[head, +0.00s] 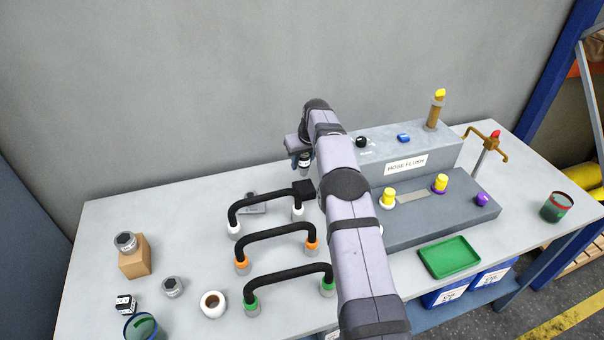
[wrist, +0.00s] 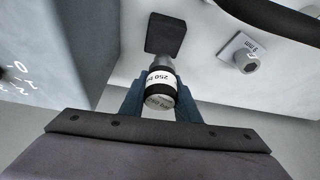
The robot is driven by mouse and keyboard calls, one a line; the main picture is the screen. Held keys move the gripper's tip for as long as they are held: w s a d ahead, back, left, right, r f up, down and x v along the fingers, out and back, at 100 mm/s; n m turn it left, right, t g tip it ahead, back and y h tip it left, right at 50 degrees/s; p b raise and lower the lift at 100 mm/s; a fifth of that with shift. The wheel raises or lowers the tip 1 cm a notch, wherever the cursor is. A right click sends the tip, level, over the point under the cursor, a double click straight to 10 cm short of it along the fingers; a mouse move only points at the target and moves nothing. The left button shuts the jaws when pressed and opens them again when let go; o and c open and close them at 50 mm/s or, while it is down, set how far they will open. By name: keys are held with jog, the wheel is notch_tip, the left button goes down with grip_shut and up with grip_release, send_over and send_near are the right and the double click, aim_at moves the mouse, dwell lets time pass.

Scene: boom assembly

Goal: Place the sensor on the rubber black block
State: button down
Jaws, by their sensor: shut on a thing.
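The sensor (wrist: 160,84) is a short cylinder with a metal end, a black band and a white label reading 250. My gripper (wrist: 163,100) is shut on it, with one blue finger on each side. In the head view the sensor (head: 305,168) hangs below my gripper (head: 300,160), near the back of the table. The rubber black block (head: 304,187) lies on the table just below it in the picture. In the wrist view the block (wrist: 166,33) is a dark square just past the sensor's metal end. I cannot tell whether they touch.
A grey hose flush station (head: 405,165) stands close on the right. A small metal plate marked 9 mm (wrist: 242,50) lies near the block. A green tray (head: 450,257) is at the right front.

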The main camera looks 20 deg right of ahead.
aim_at(306, 158)
jog(key=shift+f+p, duration=0.85)
jog(key=shift+f, duration=1.55)
jog(key=shift+f, duration=0.2)
jog(key=c, duration=1.4)
grip_release()
jog(key=shift+o, duration=0.2)
jog(key=shift+r, duration=0.3)
jog(key=b+v, duration=0.4)
jog(key=v, duration=0.7)
jog(key=shift+s+r, duration=0.2)
jog(key=shift+r, duration=0.15)
